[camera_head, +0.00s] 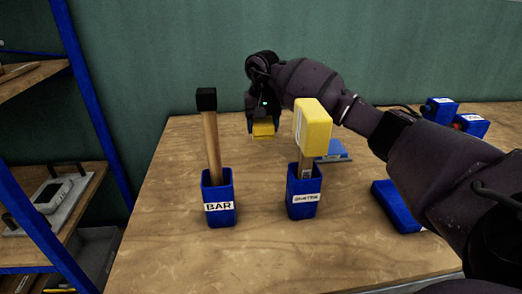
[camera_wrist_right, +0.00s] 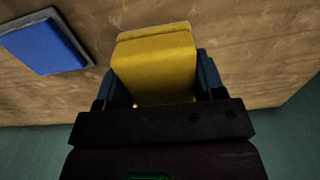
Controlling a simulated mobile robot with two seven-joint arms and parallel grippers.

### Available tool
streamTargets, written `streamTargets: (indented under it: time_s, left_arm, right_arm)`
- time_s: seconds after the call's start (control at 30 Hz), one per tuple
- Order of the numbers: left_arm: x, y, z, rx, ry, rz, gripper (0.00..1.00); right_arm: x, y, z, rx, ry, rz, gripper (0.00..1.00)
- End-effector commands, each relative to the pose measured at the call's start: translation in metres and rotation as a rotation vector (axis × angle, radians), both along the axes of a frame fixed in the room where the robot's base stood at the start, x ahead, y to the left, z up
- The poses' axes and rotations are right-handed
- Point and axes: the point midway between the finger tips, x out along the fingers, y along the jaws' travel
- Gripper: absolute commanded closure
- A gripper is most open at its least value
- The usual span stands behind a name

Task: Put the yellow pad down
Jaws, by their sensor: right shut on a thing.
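The yellow pad (camera_head: 263,129) is a small yellow block at the far part of the table, held in my right gripper (camera_head: 262,122). In the right wrist view the pad (camera_wrist_right: 157,66) fills the space between the two blue fingers of the gripper (camera_wrist_right: 160,85), with the wooden tabletop beyond it. I cannot tell whether the pad's underside touches the table. My left gripper does not show in either view.
A blue holder labelled BAR (camera_head: 219,190) with a black-headed mallet (camera_head: 207,100) and another blue holder (camera_head: 303,186) with a yellow-headed mallet (camera_head: 313,125) stand in front. A blue plate (camera_head: 333,151), shown again in the wrist view (camera_wrist_right: 45,42), lies nearby. Shelves (camera_head: 50,190) stand left.

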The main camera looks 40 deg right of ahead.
Motion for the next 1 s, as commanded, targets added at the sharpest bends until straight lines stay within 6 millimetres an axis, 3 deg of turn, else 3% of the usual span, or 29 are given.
streamTargets:
  time_s: [0.1,0.43,0.7,1.0]
  left_arm:
    - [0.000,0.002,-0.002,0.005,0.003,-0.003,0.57]
    - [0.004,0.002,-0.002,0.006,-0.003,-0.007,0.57]
    - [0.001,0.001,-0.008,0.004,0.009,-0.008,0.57]
    - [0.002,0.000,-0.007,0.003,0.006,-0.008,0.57]
  right_arm:
    - [0.000,0.001,-0.024,0.003,0.004,0.001,0.63]
    - [0.000,0.000,-0.045,0.001,0.000,0.000,0.63]
    - [0.000,0.000,-0.081,0.002,0.003,0.001,0.63]
    - [0.000,0.000,-0.081,-0.001,-0.001,0.000,0.63]
